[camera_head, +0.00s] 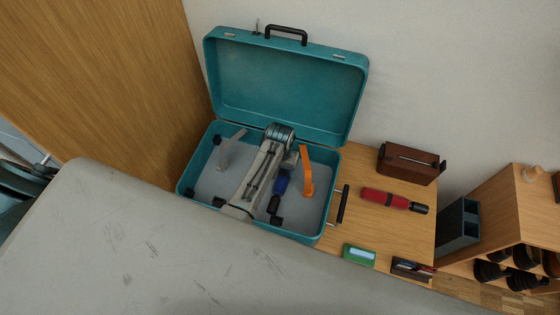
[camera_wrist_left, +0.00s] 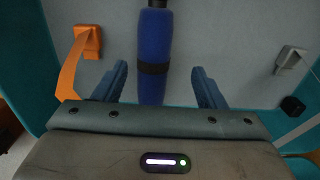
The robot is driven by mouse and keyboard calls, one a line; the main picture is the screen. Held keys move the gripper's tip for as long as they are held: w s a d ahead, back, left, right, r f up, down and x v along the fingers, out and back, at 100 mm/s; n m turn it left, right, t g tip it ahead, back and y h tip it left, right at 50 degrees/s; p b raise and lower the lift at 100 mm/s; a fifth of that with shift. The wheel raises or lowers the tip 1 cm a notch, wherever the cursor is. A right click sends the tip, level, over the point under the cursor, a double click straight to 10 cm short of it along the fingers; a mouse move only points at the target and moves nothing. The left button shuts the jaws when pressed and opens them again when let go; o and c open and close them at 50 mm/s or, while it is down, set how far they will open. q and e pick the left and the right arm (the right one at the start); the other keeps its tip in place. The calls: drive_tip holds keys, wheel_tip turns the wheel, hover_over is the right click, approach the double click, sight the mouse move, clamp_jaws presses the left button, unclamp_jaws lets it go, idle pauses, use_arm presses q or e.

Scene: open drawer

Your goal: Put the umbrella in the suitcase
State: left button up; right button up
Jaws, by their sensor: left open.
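The teal suitcase (camera_head: 213,147) stands open on a wooden surface, its lid raised at the back. A blue rolled umbrella (camera_head: 282,184) with black ends lies inside on the grey lining. It also shows in the left wrist view (camera_wrist_left: 155,50), with a black band around it. My left gripper (camera_head: 287,173) is inside the suitcase, over the umbrella. In the left wrist view its open fingers (camera_wrist_left: 158,86) are on either side of the umbrella, apart from it. My arm hides part of the suitcase floor. My right gripper is not in view.
An orange strap (camera_head: 307,180) and a grey strap (camera_head: 231,148) rise inside the suitcase. A red rolled object (camera_head: 387,198), brown box (camera_head: 409,163) and green device (camera_head: 359,254) lie to the right. A wooden shelf (camera_head: 507,207) is farther right.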

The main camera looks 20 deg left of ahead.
sight(280, 178)
use_arm(q)
wheel_tip(280, 178, up, 5)
drive_tip(key=shift+r, duration=0.2)
idle(1.3)
